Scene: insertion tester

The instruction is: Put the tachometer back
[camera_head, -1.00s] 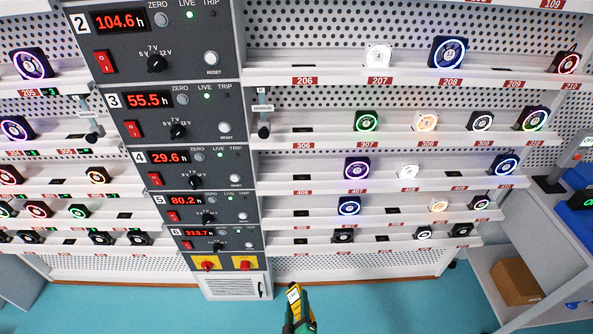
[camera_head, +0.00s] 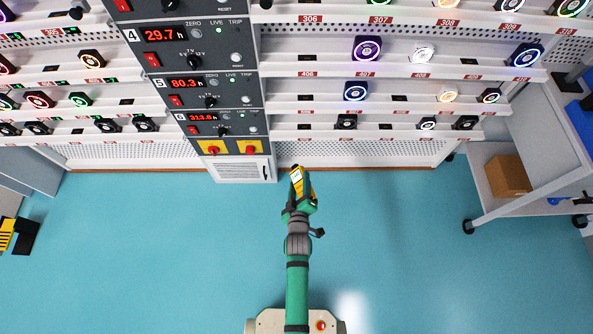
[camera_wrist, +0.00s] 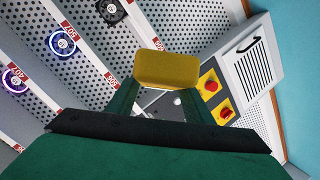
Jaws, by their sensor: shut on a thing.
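My gripper (camera_head: 301,206) is shut on the tachometer (camera_head: 297,178), a yellow and dark handheld instrument with a small pale display. The gripper holds it out in front of the rack, over the blue-green floor, in the head view. In the wrist view the yellow end of the tachometer (camera_wrist: 165,69) stands between the two dark green fingers. The rest of it is hidden by the gripper body. The tachometer appears clear of the rack. I cannot pick out a holder for it in these frames.
A control column (camera_head: 208,85) with displays and red switches stands ahead, between shelves of small lit fans (camera_head: 367,48). A grey cart (camera_head: 540,130) at the right carries a cardboard box (camera_head: 508,176) on its lower shelf. A yellow-black object (camera_head: 14,236) lies at the far left. The floor between is clear.

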